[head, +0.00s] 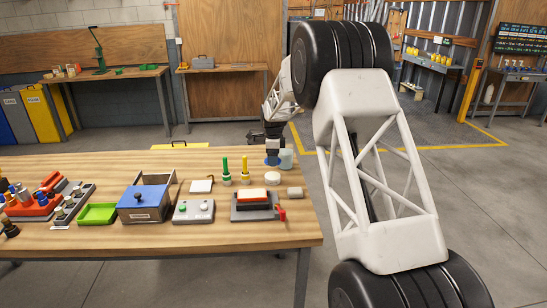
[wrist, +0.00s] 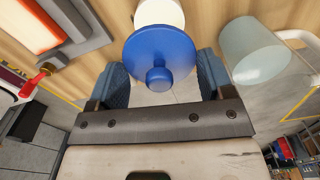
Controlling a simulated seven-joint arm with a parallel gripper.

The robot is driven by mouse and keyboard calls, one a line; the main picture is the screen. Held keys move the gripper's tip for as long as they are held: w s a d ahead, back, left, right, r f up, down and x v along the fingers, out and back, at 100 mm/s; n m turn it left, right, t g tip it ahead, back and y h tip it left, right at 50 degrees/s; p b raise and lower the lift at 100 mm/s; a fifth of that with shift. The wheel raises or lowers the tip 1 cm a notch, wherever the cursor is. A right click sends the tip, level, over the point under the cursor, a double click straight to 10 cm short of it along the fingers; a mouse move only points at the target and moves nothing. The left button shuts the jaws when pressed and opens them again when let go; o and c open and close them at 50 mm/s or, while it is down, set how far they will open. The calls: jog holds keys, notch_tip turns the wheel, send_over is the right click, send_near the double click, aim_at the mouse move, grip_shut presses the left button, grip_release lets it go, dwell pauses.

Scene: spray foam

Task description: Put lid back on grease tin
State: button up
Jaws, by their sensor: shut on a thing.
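My gripper (head: 272,146) hangs over the right part of the workbench. In the wrist view my gripper (wrist: 162,68) is shut on a round blue lid (wrist: 157,48), with its knob facing the camera. The lid also shows as a small blue patch below the fingers in the head view (head: 271,162). A round white tin (wrist: 160,10), likely the grease tin, shows just beyond the lid, which overlaps part of it. In the head view the tin (head: 272,179) stands on the bench in front of the lid. The exact gap between them cannot be told.
A translucent greenish cylinder (head: 287,158) stands close to the right of the gripper. Green and yellow upright tools (head: 245,171) stand left. The bench's right edge (head: 305,205) is near.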

aim_at(273, 175)
jog(key=shift+f, duration=3.1)
jog(key=shift+f, duration=0.2)
dwell(0.4)
jog(key=o, duration=0.9)
jog(key=shift+r, duration=0.15)
jog(key=shift+r, duration=3.4)
jog(key=shift+c, duration=0.5)
